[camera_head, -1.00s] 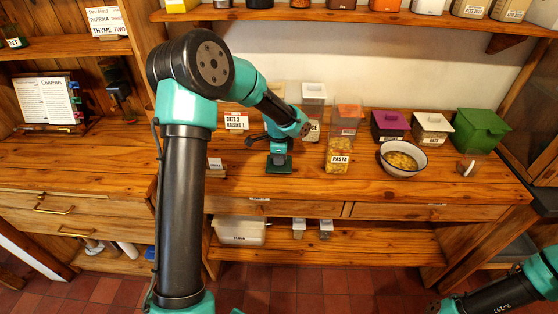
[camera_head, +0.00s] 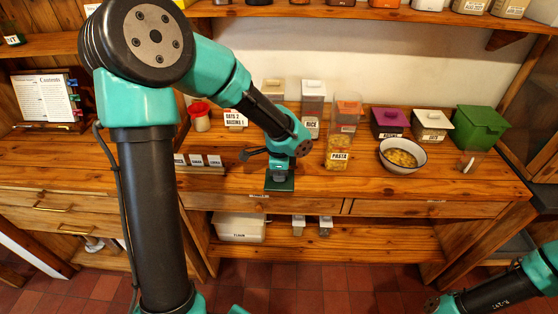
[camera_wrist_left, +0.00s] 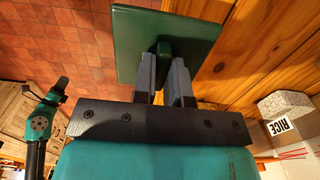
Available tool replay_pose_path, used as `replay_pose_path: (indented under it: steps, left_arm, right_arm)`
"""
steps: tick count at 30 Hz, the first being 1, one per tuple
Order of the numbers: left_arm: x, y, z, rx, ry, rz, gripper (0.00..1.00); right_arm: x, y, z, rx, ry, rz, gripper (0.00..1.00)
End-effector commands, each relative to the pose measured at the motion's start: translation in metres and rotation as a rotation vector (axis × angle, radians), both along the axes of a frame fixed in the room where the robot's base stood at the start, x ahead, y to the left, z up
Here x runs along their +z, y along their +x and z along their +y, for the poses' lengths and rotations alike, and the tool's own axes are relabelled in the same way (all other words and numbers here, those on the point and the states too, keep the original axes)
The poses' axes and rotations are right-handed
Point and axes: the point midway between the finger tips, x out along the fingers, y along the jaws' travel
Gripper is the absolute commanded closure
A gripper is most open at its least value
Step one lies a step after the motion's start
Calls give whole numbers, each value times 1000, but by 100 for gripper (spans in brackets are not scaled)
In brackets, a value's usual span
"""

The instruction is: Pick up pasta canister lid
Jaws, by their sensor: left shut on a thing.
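My left gripper (camera_head: 279,166) is shut on the knob of a dark green square lid (camera_head: 280,184), at the counter's front edge in the head view. The left wrist view shows the fingers (camera_wrist_left: 165,82) on either side of the knob, with the lid plate (camera_wrist_left: 140,38) beyond them. The clear pasta canister (camera_head: 339,155) stands upright to the right, labelled PASTA, with pasta low inside and no lid visible on it. My right gripper (camera_head: 432,304) is at the bottom right edge, too small to tell its opening.
A bowl of food (camera_head: 402,156) stands right of the canister. The rice canister (camera_head: 312,108), an orange-topped canister (camera_head: 347,107), a purple-lidded box (camera_head: 389,121) and a green box (camera_head: 480,129) line the back. Small label cards (camera_head: 197,161) stand left of my gripper.

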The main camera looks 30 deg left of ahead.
Motion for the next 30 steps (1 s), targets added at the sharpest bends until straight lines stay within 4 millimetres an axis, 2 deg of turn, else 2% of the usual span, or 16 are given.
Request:
replay_pose_path:
  steps: [3,9,25,30]
  left_arm:
    - [2,-15,-10,-3,0,-1,100]
    - [3,-25,-16,-1,0,-1,100]
    - [3,-26,-16,1,0,-1,100]
    - [10,-17,-12,30,6,-3,100]
  right_arm:
    - [0,0,0,0,0,0,57]
    - [0,0,0,0,0,0,57]
    - [0,0,0,0,0,0,57]
    - [0,0,0,0,0,0,57]
